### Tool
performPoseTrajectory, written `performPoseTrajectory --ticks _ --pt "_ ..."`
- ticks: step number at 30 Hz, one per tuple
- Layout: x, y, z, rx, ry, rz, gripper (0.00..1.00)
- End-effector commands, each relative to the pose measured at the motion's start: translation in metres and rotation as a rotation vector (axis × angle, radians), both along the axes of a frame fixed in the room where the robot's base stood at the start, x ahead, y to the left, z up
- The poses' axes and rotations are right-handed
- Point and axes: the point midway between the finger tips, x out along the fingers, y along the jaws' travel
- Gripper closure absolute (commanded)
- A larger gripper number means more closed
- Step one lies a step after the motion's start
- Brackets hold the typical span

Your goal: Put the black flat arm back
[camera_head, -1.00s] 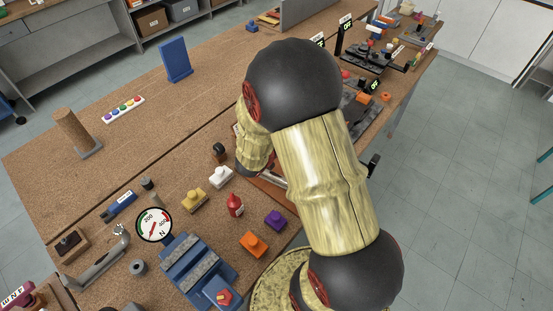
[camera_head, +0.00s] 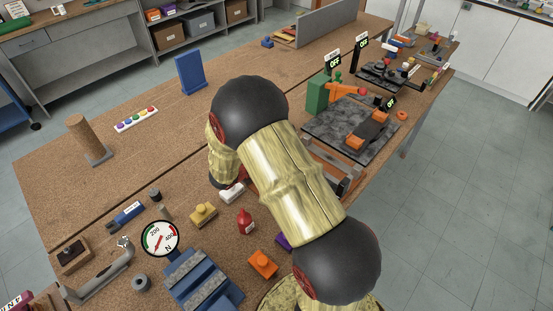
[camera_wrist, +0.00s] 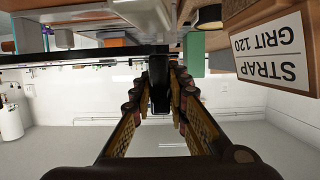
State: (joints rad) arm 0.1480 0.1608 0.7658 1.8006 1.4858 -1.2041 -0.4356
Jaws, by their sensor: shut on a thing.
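My gripper (camera_wrist: 158,100) shows in the wrist view with its two ribbed fingers closed on a black upright piece (camera_wrist: 158,72). This looks like the black flat arm; a dark strip (camera_wrist: 85,54) runs left from it, and I cannot tell whether the two are one part. In the head view my own arm hides the gripper and the held piece. A green machine (camera_head: 318,94) with an orange part stands right of my arm, near a dark plate (camera_head: 345,128).
A wooden block labelled STRAP GRIT 120 (camera_wrist: 270,48) is close at the right in the wrist view. The bench's left part has free room.

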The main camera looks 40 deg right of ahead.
Motion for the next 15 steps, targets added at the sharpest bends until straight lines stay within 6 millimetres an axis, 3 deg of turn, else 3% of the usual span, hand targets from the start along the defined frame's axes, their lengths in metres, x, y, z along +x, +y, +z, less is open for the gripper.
performPoseTrajectory --ticks 11,15 --pt "0.017 0.008 -0.023 -0.001 0.001 0.001 1.0" --pt "0.019 0.009 -0.044 -0.001 0.003 0.001 1.0"
